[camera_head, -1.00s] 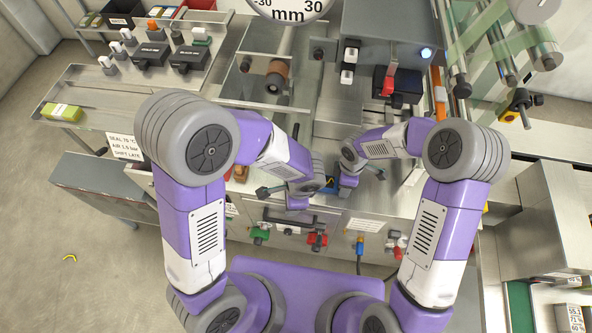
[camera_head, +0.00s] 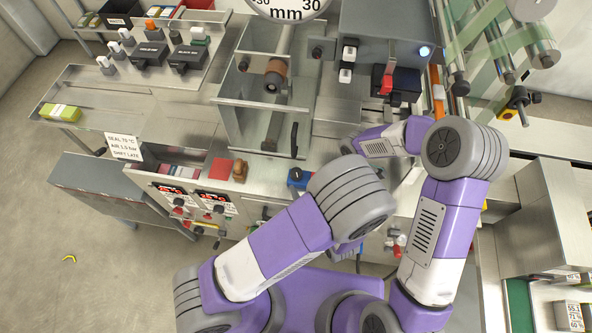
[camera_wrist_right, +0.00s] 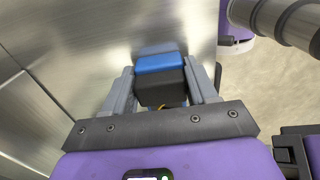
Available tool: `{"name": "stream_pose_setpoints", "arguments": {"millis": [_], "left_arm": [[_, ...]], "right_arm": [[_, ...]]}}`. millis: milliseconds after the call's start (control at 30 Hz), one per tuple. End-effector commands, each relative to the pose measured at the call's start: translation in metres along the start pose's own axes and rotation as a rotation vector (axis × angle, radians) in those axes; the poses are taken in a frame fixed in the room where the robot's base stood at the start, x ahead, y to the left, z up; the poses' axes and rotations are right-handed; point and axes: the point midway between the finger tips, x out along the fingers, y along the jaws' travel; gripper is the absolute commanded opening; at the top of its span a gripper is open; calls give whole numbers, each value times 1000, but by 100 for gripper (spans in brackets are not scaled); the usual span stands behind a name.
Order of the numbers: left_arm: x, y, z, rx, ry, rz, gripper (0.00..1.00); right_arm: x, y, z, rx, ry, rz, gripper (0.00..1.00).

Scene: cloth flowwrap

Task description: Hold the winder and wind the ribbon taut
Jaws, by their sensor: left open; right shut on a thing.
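In the right wrist view my right gripper (camera_wrist_right: 160,92) is shut on a blue-and-black block (camera_wrist_right: 162,68), one finger on each side; I cannot tell whether it is the winder. In the head view my left arm folds across the front of the bench, and its hand (camera_head: 346,250) shows only in part below the large grey joint; its fingertips are hidden. A blue piece with a dark top (camera_head: 299,177) sits on the bench edge, left of that joint. Translucent green film (camera_head: 485,42), possibly the ribbon, runs over rollers at upper right.
Switch panels (camera_head: 190,200) line the bench front. The left worktop (camera_head: 180,110) is largely clear.

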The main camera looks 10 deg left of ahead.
Motion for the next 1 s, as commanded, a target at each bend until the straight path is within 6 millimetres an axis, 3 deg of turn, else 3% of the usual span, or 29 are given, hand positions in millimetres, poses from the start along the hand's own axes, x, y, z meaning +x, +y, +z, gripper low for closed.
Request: {"name": "stream_pose_setpoints", "arguments": {"millis": [200, 400, 833, 867, 1000], "left_arm": [[46, 1, 0, -3, 2, 5, 67], [75, 0, 0, -3, 3, 3, 67], [86, 0, 0, -2, 3, 1, 67], [86, 0, 0, -2, 3, 1, 66], [86, 0, 0, -2, 3, 1, 44]], "right_arm": [[0, 0, 0, 0, 1, 1, 19], [0, 0, 0, 1, 0, 1, 19], [0, 0, 0, 1, 0, 1, 19], [0, 0, 0, 1, 0, 1, 19], [0, 0, 0, 1, 0, 1, 19]]}}
